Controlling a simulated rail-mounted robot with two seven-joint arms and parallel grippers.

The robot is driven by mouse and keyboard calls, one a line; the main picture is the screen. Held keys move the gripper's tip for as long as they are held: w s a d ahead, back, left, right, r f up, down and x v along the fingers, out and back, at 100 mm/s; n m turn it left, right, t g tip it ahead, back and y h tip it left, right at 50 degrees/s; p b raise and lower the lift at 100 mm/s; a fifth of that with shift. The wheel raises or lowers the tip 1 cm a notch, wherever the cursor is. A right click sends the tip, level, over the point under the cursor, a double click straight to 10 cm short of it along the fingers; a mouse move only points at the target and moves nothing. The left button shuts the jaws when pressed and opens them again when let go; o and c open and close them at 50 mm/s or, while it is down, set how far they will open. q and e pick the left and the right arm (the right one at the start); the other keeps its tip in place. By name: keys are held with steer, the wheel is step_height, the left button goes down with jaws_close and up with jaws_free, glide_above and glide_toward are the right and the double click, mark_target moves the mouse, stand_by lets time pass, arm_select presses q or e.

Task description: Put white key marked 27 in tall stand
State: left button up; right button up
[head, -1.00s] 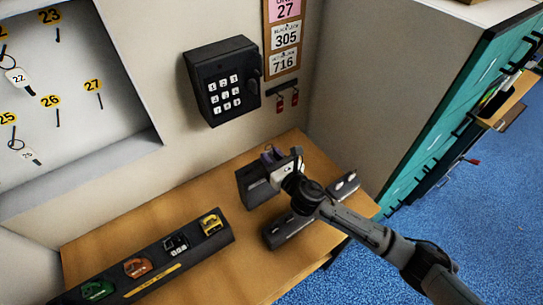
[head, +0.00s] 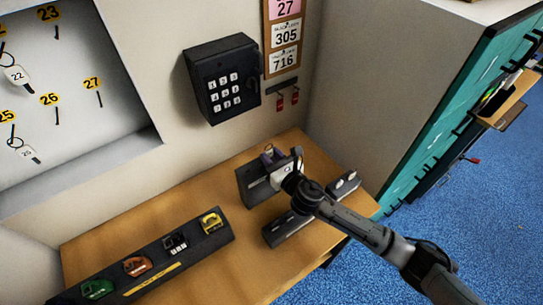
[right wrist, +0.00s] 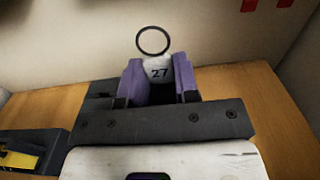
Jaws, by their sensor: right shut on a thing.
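The white key marked 27 (right wrist: 159,70), with a dark ring above it, sits upright between the purple fingers of my right gripper (right wrist: 158,82), which is shut on it. In the head view my right gripper (head: 271,157) is over the dark tall stand (head: 250,188) on the wooden bench, and the key is mostly hidden there. The stand shows as a dark block behind the left finger in the right wrist view (right wrist: 95,102). I cannot tell whether the key touches the stand. My left gripper is not in view.
A low dark stand (head: 288,230) lies right of the tall stand. A long dark rack (head: 150,262) with coloured items is at the front left. A keypad box (head: 222,80) and red tags (head: 280,102) are on the wall. A key cabinet (head: 70,130) is left.

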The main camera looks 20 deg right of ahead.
steer(key=shift+f, duration=0.3)
steer(key=shift+f, duration=0.25)
stand_by(0.4)
steer(key=o, duration=0.6)
steer(key=shift+b, duration=0.3)
steer(key=shift+o, duration=1.1)
steer(key=shift+f, duration=0.1)
steer(key=shift+s, duration=0.15)
steer(key=p+v, duration=0.2)
steer(key=v, duration=0.5)
steer(key=shift+s, duration=0.35)
